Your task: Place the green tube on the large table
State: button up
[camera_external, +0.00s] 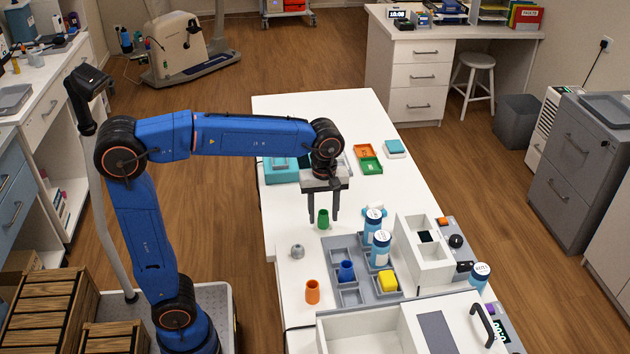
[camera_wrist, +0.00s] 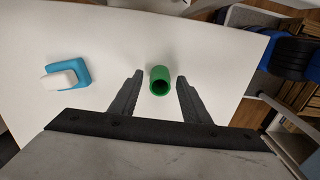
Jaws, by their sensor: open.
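An orange tube (camera_external: 312,291) and a small grey item (camera_external: 297,251) stand nearby. A white box (camera_external: 424,262) stands right. The far tabletop is clear.

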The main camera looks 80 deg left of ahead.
jog(key=shift+r, duration=0.15)
notch_tip(320, 180, up, 12)
dwell(0.5)
